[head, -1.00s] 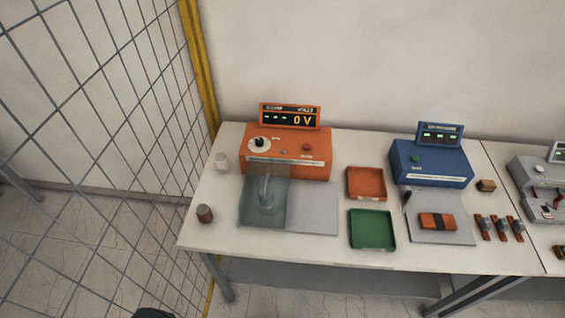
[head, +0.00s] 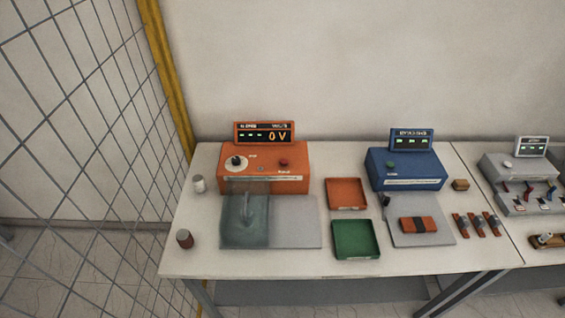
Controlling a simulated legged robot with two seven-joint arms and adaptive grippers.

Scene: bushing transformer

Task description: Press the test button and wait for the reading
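An orange tester (head: 262,172) stands at the left of the bench, with a black dial (head: 236,162), a red button (head: 283,163) and a display (head: 264,133) reading 0 V. A blue tester (head: 404,170) stands to the right, with a green button (head: 391,165) and a lit display (head: 411,140) too small to read. An orange block with a dark band (head: 419,225) lies on the grey plate (head: 440,238) in front of the blue tester. Which button is the test button cannot be told from the labels. Neither of my grippers shows.
A translucent cover (head: 245,221) stands before the orange tester. An orange tray (head: 346,194) and green tray (head: 355,240) lie between the stations. Several small parts (head: 476,225) lie right of the grey plate. A grey device (head: 520,178) stands far right. A mesh fence (head: 80,150) borders the left.

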